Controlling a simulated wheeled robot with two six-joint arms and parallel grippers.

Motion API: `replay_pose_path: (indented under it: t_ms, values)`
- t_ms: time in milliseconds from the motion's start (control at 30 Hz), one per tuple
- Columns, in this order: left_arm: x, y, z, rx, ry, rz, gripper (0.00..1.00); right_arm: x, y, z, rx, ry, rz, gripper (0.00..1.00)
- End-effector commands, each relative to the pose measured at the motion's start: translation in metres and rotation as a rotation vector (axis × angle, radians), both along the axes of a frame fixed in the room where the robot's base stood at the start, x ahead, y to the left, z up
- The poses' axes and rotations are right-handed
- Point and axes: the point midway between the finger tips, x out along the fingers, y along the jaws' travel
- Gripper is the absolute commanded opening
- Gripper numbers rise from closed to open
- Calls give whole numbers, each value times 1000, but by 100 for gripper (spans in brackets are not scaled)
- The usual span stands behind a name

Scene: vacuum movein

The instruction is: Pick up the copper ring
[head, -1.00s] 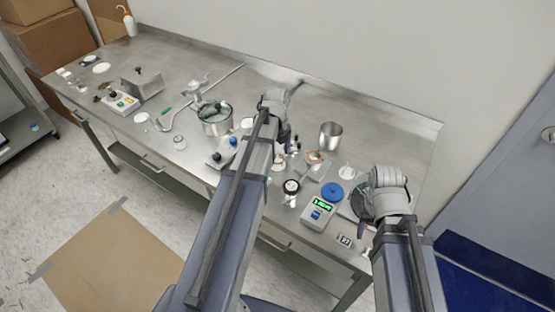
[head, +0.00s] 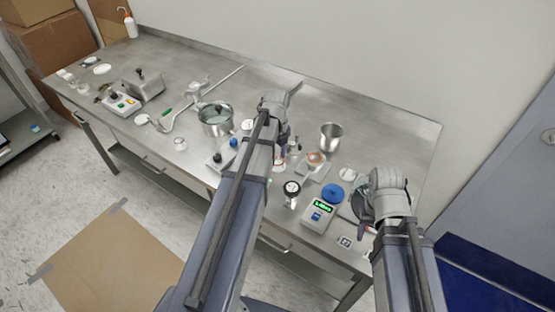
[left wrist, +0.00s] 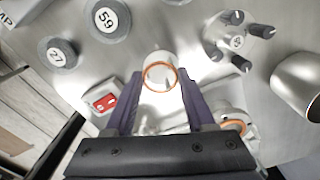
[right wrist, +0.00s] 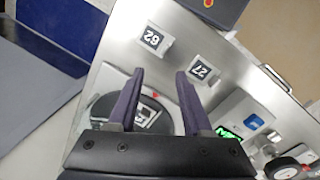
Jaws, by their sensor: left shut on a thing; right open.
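A thin copper ring (left wrist: 161,77) shows in the left wrist view between the fingertips of my left gripper (left wrist: 160,80), which is shut on it. A pale round surface shows through and behind the ring; I cannot tell whether the ring touches it. In the head view the left gripper (head: 282,150) is low over the bench's middle, and my arm hides the ring. A second copper-coloured rim (left wrist: 233,125) is on a metal part at the right of the left wrist view. My right gripper (right wrist: 158,75) is open and empty above a dark round piece at the bench's right end.
A steel cup (head: 331,136) stands right of the left gripper. A scale (head: 318,214) with a green display and a blue disc (head: 332,193) lie between my arms. A pot (head: 215,118) stands to the left. The bench's back strip is mostly clear.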

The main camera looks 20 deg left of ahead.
Motion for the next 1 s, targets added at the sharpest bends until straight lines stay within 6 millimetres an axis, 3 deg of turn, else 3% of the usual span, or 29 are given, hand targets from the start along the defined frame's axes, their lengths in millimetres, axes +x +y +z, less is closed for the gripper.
replay_pose_path:
  t_ms: [167,267,367,1000]
  values:
    - [3,-1,2,-2,-6,-2,15,0,0,2,0,0,0,50]
    - [3,-1,7,-3,-7,-2,0,0,0,7,0,0,0,50]
    - [3,-1,16,-3,-7,-2,0,0,0,16,0,0,0,50]
    - [1,0,103,-2,-3,-1,0,0,0,103,0,0,2,50]
